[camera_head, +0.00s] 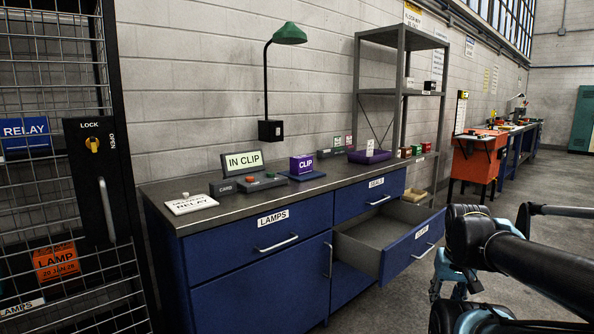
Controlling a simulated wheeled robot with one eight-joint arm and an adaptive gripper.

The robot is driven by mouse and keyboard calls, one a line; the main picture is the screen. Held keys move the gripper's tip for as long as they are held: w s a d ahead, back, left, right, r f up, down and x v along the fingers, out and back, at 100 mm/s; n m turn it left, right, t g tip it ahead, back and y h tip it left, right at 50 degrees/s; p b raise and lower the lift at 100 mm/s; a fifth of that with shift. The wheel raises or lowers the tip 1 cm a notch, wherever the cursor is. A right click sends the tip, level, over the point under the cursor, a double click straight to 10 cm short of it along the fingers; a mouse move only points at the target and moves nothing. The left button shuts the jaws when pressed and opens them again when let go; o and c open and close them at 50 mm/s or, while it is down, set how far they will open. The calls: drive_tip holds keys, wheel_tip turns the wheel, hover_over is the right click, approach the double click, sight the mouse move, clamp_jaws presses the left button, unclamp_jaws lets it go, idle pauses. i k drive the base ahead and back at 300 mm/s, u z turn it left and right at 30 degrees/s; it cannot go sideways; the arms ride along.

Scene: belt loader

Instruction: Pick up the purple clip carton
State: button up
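The purple carton (301,165), marked CLIP, stands upright on a dark blue pad (302,176) on the workbench top (325,183), right of the lit IN CLIP sign. My arm shows at the right edge, well apart from the carton. A small light-blue and black part (451,274), partly hidden behind my arm's black joint, may be my gripper. Its fingers are not clear enough to tell open from shut. Nothing touches the carton.
An open drawer (372,247) juts from the bench's right front. The IN CLIP sign (242,161), a button box (262,182), a white RELAY plate (191,204) and a purple tray (369,157) share the top. A green lamp (290,34) overhangs it. A mesh cage stands left.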

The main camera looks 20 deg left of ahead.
sight(301, 165)
drive_tip(key=k, duration=1.1)
drive_tip(key=u, duration=0.8)
drive_tip(key=i, duration=1.55)
drive_tip(key=z, duration=0.35)
drive_tip(key=i, duration=0.9)
drive_tip(key=z, duration=0.55)
